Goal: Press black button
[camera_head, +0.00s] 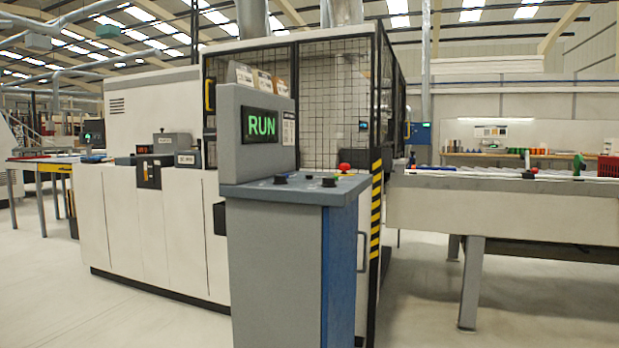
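A grey control console (276,270) stands in the middle of the view. Its sloped blue-grey top (305,192) carries several small controls. A black button (280,180) sits on the left part of that top. My gripper is not in view, and nothing of mine touches the console.
A mesh-fenced machine enclosure (335,100) with a yellow-black striped post (376,215) stands right behind the console. A pale machine cabinet (150,230) is at left. A conveyor table (510,205) extends at right. The floor (110,310) at front left is clear.

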